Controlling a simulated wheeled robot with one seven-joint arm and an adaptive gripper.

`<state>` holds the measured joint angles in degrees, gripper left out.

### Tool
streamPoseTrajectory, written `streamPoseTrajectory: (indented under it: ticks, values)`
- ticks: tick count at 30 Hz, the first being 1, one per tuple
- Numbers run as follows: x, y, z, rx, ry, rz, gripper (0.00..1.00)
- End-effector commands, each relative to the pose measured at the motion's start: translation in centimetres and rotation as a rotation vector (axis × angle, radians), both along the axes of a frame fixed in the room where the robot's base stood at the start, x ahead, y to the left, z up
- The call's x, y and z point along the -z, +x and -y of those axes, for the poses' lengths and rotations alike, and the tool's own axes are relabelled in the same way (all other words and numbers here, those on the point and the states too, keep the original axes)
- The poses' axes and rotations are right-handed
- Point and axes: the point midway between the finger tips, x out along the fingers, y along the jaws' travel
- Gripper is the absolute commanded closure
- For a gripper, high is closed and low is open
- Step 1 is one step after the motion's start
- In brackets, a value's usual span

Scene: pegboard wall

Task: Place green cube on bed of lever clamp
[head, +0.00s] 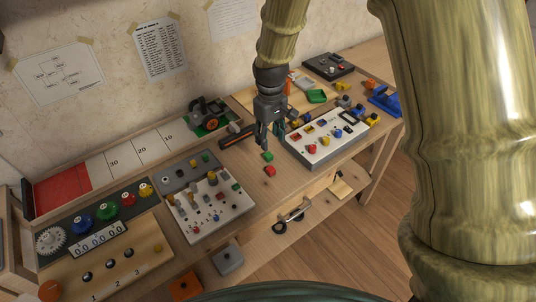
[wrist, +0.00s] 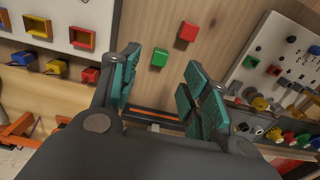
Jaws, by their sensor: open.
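The green cube (head: 268,156) lies on the wooden bench just below my gripper (head: 270,138) in the head view. In the wrist view, the green cube (wrist: 159,57) shows between the spread teal pads of my gripper (wrist: 164,62), apart from both. My gripper is open and empty, pointing down above the bench. I cannot tell for sure which device is the lever clamp. A blue device (head: 384,99) stands at the bench's far right end, and a dark device with an orange wheel (head: 208,114) stands near the wall.
A red cube (head: 270,171) lies close to the green cube, on the side away from the wall. A white board with coloured bins (head: 325,137) stands to the right. A panel of knobs and switches (head: 212,205) stands to the left. A dark bar (head: 237,136) lies toward the wall.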

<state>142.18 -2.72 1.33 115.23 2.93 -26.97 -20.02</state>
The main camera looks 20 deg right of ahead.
Motion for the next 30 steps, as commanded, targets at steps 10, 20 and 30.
streamPoseTrajectory:
  ticks: [10, 20, 30]
  values:
    - [2.6, 0.0, 0.1, 0.002, -0.001, 0.001, 0.54]
    - [5.7, 0.0, -0.1, 0.004, -0.001, -0.002, 0.54]
    - [7.7, 0.1, -0.1, 0.002, 0.000, 0.002, 0.54]
